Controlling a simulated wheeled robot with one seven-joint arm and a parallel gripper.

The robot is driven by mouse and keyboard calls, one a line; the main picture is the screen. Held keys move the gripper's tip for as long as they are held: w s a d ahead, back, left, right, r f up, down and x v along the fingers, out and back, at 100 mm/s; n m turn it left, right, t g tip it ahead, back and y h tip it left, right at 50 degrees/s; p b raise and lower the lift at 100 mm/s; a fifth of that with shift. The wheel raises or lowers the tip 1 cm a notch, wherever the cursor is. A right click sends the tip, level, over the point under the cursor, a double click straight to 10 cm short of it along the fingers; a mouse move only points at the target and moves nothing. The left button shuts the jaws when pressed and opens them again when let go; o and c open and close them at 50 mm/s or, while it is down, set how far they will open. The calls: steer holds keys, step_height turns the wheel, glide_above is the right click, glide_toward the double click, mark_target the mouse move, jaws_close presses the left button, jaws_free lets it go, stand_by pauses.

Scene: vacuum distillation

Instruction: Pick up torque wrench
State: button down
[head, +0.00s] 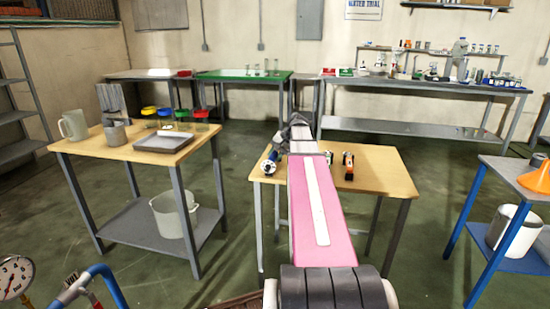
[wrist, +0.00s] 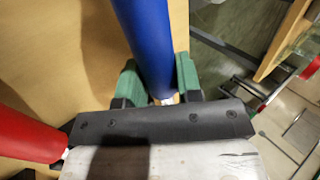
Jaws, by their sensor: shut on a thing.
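In the wrist view, a tool with a thick blue handle (wrist: 150,45) lies between the green fingers of my gripper (wrist: 158,78). The gripper is shut on this handle. The tool's far end is out of that view, so I cannot tell from its shape whether it is the torque wrench. A red handle (wrist: 28,132) lies to the left, outside the fingers. In the head view, a blue-ended tool (head: 269,163) shows at the left of the small wooden table (head: 385,178). My arm hides the middle of that table.
An orange-and-black tool (head: 348,165) lies right of my arm on the same table. A side table (head: 120,150) with a jug and a grey tray stands left. A blue-framed table (head: 510,175) with an orange funnel stands right. Benches line the back wall.

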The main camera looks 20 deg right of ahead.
step_height(320, 180, up, 3)
steer(key=w+a+r, duration=0.7)
steer(key=w+a, duration=0.1)
steer(key=shift+w, duration=0.25)
